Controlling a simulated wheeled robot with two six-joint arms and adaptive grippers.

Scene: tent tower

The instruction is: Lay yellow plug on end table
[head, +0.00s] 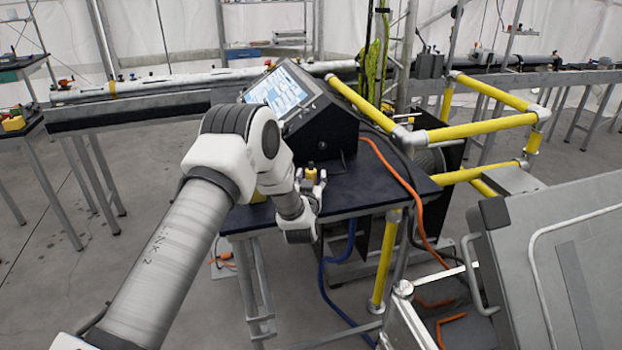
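A small yellow plug (311,174) with a black top stands upright on the dark top of the end table (375,188), in front of the screen console. My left gripper (311,178) is low over that table. Its two fingers are spread wider than the plug, one on each side of it in the picture. I cannot tell whether the plug is between the fingers or just beyond them. Part of another yellow thing (258,196) shows behind my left arm, mostly hidden. My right gripper is not in view.
A console with a lit screen (280,92) stands at the table's back. Yellow rails (480,133) and an orange cable (400,180) are to the right. A grey case (550,260) fills the lower right.

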